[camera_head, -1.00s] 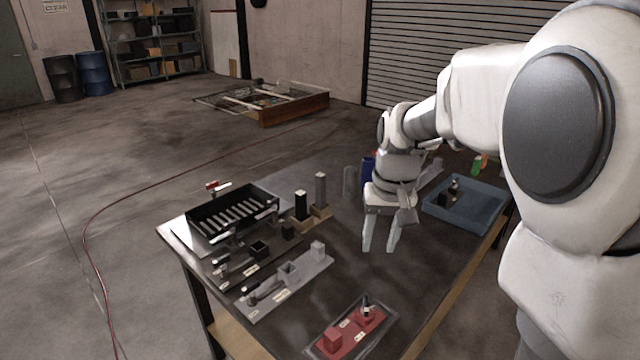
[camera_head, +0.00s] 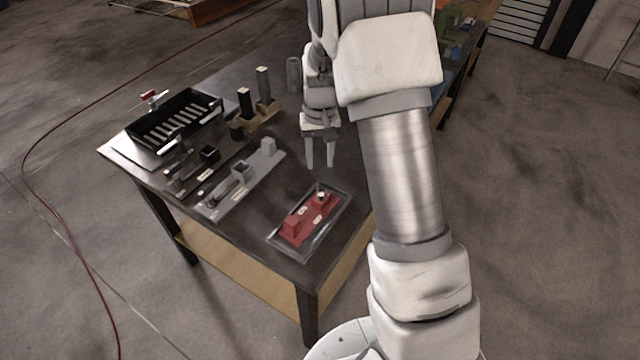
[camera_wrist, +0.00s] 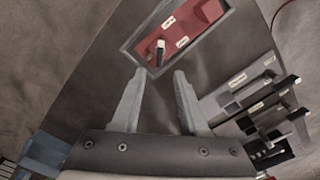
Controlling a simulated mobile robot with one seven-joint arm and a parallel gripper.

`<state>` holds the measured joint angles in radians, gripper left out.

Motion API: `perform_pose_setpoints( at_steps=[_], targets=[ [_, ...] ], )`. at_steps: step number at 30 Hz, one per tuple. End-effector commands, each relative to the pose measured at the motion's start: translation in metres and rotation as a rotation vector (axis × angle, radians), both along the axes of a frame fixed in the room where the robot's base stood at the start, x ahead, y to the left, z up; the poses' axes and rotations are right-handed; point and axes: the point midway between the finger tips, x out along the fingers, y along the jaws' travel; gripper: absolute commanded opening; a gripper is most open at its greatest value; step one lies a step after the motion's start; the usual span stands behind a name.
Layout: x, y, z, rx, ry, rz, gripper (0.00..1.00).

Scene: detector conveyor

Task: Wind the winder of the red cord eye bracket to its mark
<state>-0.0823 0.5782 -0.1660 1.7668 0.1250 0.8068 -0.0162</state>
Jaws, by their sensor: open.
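The red cord eye bracket (camera_head: 307,222) sits in a grey-rimmed tray at the front right of the table. It carries a red block at its near left end and pale labels. Its winder (camera_head: 321,195), a small dark part with a pale tip, stands at the far right end. The bracket (camera_wrist: 192,28) also shows in the wrist view at the top, with the winder (camera_wrist: 160,49) just beyond my fingertips. My gripper (camera_head: 320,167) hangs above the table, open and empty, beyond the bracket and apart from it. I cannot make out the winder's mark.
A light grey bracket (camera_head: 215,207) and a black one lie left of the red one. A black slotted tray (camera_head: 160,135) stands at the far left, and upright blocks (camera_head: 264,82) stand behind. The dark tabletop (camera_head: 290,165) around my gripper is clear.

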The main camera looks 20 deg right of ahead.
Motion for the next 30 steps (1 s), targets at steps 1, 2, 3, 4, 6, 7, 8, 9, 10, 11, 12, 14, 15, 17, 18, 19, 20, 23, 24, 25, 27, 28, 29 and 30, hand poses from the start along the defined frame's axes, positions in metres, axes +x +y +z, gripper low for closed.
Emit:
perform_pose_setpoints(
  at_steps=[1,2,3,4,6,7,8,9,10,11,12,14,15,17,18,19,20,23,24,25,27,28,29,30],
  targets=[
    [-0.002,0.0,-0.013,0.0,0.006,-0.001,0.44],
    [-0.002,0.0,-0.02,0.0,0.006,-0.001,0.44],
    [-0.002,0.0,-0.028,0.001,0.006,-0.002,0.44],
    [-0.002,0.0,-0.035,0.001,0.006,-0.002,0.44],
    [-0.002,0.0,-0.049,0.0,0.006,-0.001,0.44],
    [-0.001,0.0,-0.055,0.001,0.005,0.0,0.44],
    [-0.001,0.0,-0.061,0.0,0.004,0.0,0.44],
    [-0.001,0.0,-0.067,0.0,0.004,-0.001,0.44],
    [-0.001,0.0,-0.072,0.0,0.003,-0.001,0.44],
    [-0.001,0.0,-0.076,0.001,0.004,-0.001,0.44],
    [-0.001,0.0,-0.081,0.0,0.003,-0.002,0.44],
    [-0.001,0.0,-0.087,0.0,0.002,-0.002,0.44],
    [-0.001,0.0,-0.091,0.0,0.002,-0.002,0.44],
    [-0.001,0.0,-0.094,0.0,0.001,-0.002,0.44],
    [0.0,0.0,-0.095,0.0,0.0,-0.002,0.44],
    [0.0,0.0,-0.096,0.0,0.0,-0.001,0.44],
    [0.0,0.0,-0.096,0.0,-0.001,-0.001,0.44],
    [0.0,0.0,-0.097,0.0,-0.001,-0.001,0.44],
    [0.0,0.0,-0.097,0.0,-0.001,-0.001,0.44],
    [0.0,0.0,-0.097,0.001,-0.001,-0.001,0.44],
    [0.0,0.0,-0.097,0.0,-0.001,-0.001,0.44],
    [0.0,0.0,-0.097,0.0,-0.001,-0.001,0.38],
    [0.0,0.0,-0.097,0.0,-0.001,-0.001,0.33],
    [0.0,0.0,-0.097,0.0,0.0,-0.001,0.26]
  ],
)
